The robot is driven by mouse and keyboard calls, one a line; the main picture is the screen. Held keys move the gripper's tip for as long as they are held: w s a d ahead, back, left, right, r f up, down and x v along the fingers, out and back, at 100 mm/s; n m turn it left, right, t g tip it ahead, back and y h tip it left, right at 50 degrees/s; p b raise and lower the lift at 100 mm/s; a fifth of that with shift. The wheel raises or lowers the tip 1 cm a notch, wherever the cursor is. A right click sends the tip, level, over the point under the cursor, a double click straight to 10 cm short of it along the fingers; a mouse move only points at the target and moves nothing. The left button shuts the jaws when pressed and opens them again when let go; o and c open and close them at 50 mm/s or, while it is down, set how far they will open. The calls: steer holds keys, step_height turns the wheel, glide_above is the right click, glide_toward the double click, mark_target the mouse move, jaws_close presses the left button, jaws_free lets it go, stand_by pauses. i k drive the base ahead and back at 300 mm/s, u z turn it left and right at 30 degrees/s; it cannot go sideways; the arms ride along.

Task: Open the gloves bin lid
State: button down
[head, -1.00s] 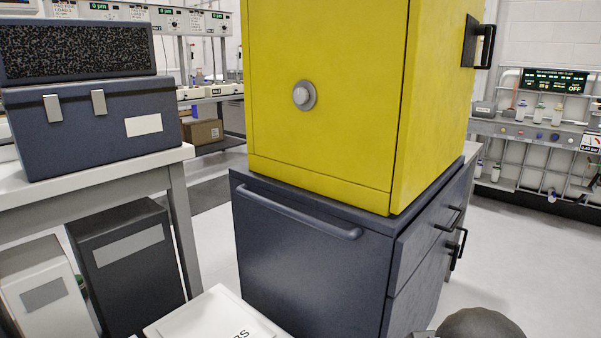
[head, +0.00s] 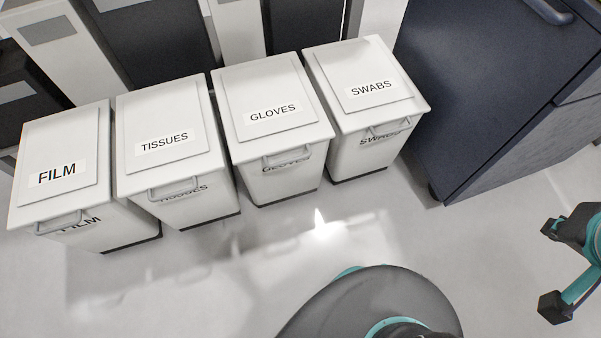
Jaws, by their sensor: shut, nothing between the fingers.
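The white gloves bin (head: 279,178) stands on the floor in the row of bins, third from the left. Its flat lid (head: 268,93) is down and carries a GLOVES label. A grey bar handle (head: 287,160) sits at the bin's upper front edge. My gripper (head: 560,264) is at the right edge of the head view, partly cut off. It is shut and empty, over the floor, well to the right of the gloves bin and apart from it.
The film bin (head: 62,165), tissues bin (head: 165,135) and swabs bin (head: 365,85) stand close beside it, lids down. A dark blue cabinet (head: 490,90) is right of the swabs bin. Floor (head: 220,275) in front of the bins is clear.

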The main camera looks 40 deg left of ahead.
mark_target(268, 106)
steer(key=k, duration=0.9)
steer(key=u, duration=0.35)
